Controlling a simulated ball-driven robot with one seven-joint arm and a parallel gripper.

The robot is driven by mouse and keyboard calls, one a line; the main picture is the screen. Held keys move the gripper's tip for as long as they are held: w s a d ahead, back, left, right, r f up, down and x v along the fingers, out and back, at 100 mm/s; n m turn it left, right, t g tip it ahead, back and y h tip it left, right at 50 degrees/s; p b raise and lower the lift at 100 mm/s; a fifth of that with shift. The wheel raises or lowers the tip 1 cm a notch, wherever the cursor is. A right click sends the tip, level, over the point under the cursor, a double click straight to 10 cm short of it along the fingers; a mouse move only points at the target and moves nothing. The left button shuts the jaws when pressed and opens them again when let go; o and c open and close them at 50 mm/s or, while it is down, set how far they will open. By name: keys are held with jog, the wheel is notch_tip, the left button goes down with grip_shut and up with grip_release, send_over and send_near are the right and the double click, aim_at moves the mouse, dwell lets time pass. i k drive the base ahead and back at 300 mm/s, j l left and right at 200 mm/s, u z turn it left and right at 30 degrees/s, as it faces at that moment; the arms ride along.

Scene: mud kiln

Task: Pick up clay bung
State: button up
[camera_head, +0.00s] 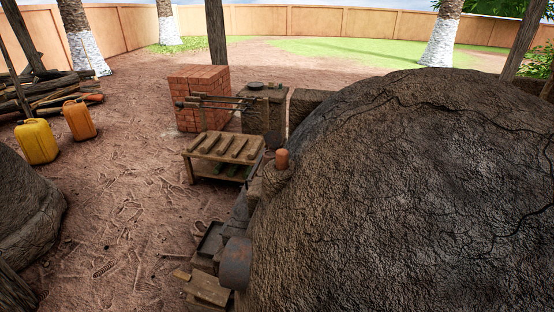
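A small orange-brown clay cylinder, which looks like the clay bung (282,158), stands upright on a mud ledge at the left side of the big domed kiln (400,180). Its top and near side show, and nothing touches it from above. The ledge (276,178) juts out just beyond the end of a low wooden bench. My gripper and arm are not in view.
A slatted wooden bench (222,150) stands left of the ledge, with a brick stack (196,90) behind. A rusty round plate (235,263) and boards (208,288) lie by the kiln's foot. Yellow (37,142) and orange (79,119) jerrycans stand left. The ground between is mostly open.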

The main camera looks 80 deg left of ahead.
aim_at(282, 154)
jog(key=u, duration=1.85)
